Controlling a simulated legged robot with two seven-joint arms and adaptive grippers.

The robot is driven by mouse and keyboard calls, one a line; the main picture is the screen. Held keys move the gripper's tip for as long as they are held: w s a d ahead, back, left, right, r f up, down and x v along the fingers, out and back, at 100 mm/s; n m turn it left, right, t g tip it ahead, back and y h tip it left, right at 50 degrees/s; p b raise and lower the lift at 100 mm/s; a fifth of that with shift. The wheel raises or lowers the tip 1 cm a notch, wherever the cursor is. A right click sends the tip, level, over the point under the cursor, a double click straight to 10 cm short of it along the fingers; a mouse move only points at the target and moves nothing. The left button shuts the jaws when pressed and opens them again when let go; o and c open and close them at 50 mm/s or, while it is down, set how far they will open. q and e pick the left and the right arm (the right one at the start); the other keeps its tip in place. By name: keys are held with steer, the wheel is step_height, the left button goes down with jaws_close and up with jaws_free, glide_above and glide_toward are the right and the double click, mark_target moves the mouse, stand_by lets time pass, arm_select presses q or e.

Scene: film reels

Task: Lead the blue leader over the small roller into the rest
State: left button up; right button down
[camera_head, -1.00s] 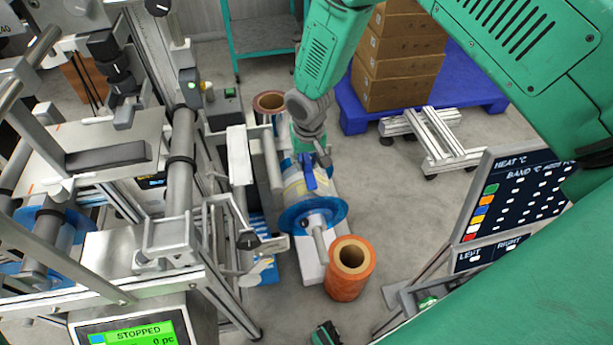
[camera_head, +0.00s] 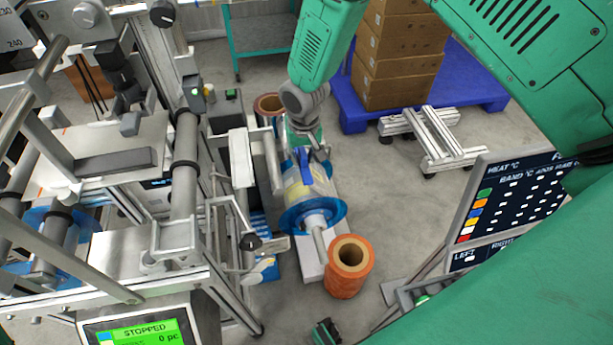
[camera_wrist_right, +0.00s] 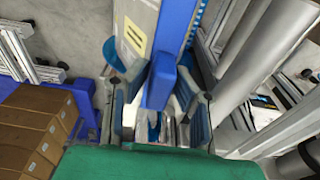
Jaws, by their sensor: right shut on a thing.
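My right gripper (camera_head: 306,150) is over the top of the film reel. It is shut on the blue leader (camera_head: 304,168), a short flat blue strip. In the right wrist view the leader (camera_wrist_right: 159,82) stands between the two fingers. The reel (camera_head: 318,207) has blue end discs, a pale wrap and a grey shaft pointing at the viewer. A grey roller (camera_head: 272,160) lies just left of the reel; I cannot tell if it is the small roller. The rest cannot be made out. My left gripper does not show.
The machine frame (camera_head: 185,150) fills the left side, with a green STOPPED screen (camera_head: 142,333). An orange roll (camera_head: 347,275) stands right of the shaft end. Boxes (camera_head: 400,60) sit on a blue pallet (camera_head: 465,85). A control panel (camera_head: 515,205) stands right.

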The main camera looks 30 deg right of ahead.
step_height(320, 180, up, 8)
steer(key=a+p, duration=0.2)
steer(key=p, duration=0.3)
steer(key=shift+w+a+f, duration=0.15)
steer(key=shift+w+a, duration=0.05)
steer(key=shift+w, duration=0.1)
stand_by(0.7)
steer(key=shift+a, duration=0.15)
stand_by(0.3)
steer(key=shift+w+a, duration=0.2)
steer(key=shift+a, duration=0.55)
steer(key=shift+w+a, duration=0.2)
steer(key=shift+a, duration=0.55)
steer(key=shift+w+a, duration=0.2)
steer(key=shift+a, duration=0.55)
steer(key=w+a+r+p, duration=0.2)
steer(key=a+r+p, duration=0.2)
steer(key=a+r, duration=0.3)
steer(key=shift+r, duration=0.25)
stand_by(0.6)
steer(key=shift+f, duration=0.1)
stand_by(1.5)
